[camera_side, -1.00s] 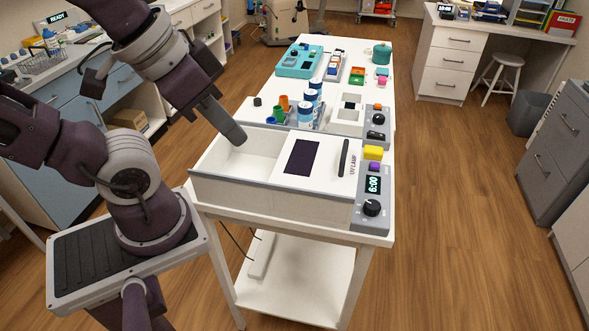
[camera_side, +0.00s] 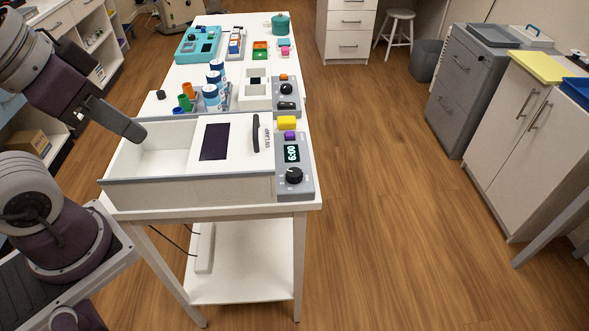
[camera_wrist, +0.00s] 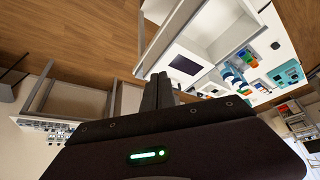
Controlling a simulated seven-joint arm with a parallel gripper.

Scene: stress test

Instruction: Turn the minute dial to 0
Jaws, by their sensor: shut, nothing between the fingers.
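The UV lamp box (camera_side: 150,187) stands on the near end of the white table, with its left part open and a sliding lid (camera_side: 234,150) over the right. On its right is a grey control panel (camera_side: 308,181) with a black dial (camera_side: 294,176) below a display (camera_side: 292,153) reading 6:00. A yellow button (camera_side: 287,123) and a purple button (camera_side: 290,136) sit above the display. My gripper (camera_side: 138,133) is shut and empty, above the box's open left part and far from the dial. In the wrist view its fingers (camera_wrist: 158,92) are together. The dial cannot be made out there.
Blue-and-white cylinders (camera_side: 213,85) and coloured tubes (camera_side: 187,96) stand behind the box. A second panel with a black knob (camera_side: 286,88) is at the table's right edge. A teal device (camera_side: 199,45) is farther back. Open floor (camera_side: 370,180) lies to the right.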

